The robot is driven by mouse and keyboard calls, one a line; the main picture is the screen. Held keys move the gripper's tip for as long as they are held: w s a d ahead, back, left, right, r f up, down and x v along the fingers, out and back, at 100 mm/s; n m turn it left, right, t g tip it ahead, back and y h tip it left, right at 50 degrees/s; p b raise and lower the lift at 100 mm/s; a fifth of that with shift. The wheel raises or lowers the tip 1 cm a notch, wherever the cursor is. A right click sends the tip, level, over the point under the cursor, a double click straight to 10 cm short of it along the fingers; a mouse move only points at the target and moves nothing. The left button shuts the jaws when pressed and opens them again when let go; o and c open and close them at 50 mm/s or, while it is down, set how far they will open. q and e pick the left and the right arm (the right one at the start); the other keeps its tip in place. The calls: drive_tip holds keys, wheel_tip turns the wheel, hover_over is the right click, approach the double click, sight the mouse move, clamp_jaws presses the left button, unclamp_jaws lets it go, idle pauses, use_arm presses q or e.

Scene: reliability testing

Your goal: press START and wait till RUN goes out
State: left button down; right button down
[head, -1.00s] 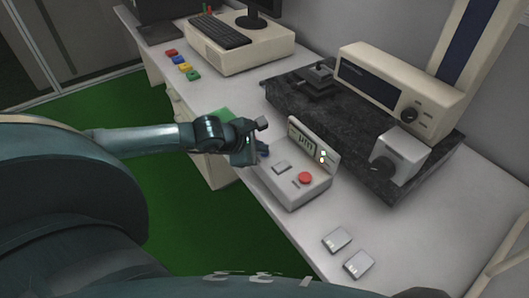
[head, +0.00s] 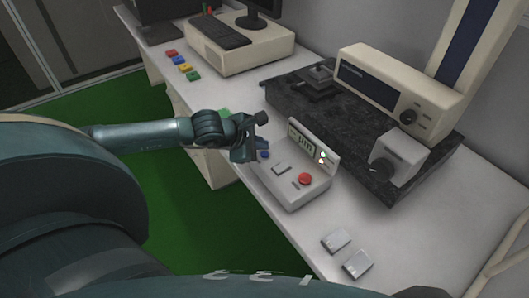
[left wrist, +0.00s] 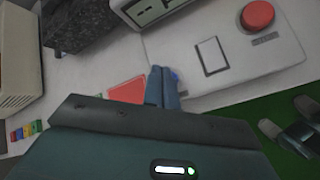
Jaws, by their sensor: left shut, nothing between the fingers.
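A light grey control box (head: 296,192) sits at the bench's front edge, with a raised display (head: 306,145), small pale lamps (head: 321,157), a red round button (head: 305,179), a grey rectangular key (head: 281,168) and a blue button (head: 264,155). Labels are too small to read, so I cannot tell which is START or RUN. My left gripper (head: 246,150) is shut and empty at the box's left end, beside the blue button. In the left wrist view its fingertips (left wrist: 163,88) partly hide the blue button (left wrist: 176,75); contact is unclear.
A dark stone slab (head: 310,100) with a cream instrument (head: 385,85) stands behind the box. Two small grey blocks (head: 336,240) lie to its front right. Coloured blocks (head: 185,68) and a keyboard unit (head: 235,45) are farther back left. The bench at right is clear.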

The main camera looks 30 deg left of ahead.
sight(261, 155)
use_arm(q)
wheel_tip(261, 155, up, 3)
drive_tip(key=shift+f+p, duration=0.1)
drive_tip(key=shift+p, duration=0.55)
use_arm(e)
drive_tip(key=shift+r, duration=0.35)
use_arm(q)
drive_tip(key=shift+r+p, duration=0.4)
drive_tip(key=shift+r, duration=0.6)
use_arm(e)
drive_tip(key=shift+r, duration=0.55)
drive_tip(key=shift+d, duration=0.1)
drive_tip(key=shift+s+f, duration=0.15)
drive_tip(key=shift+s, duration=0.05)
drive_tip(key=shift+d, duration=0.1)
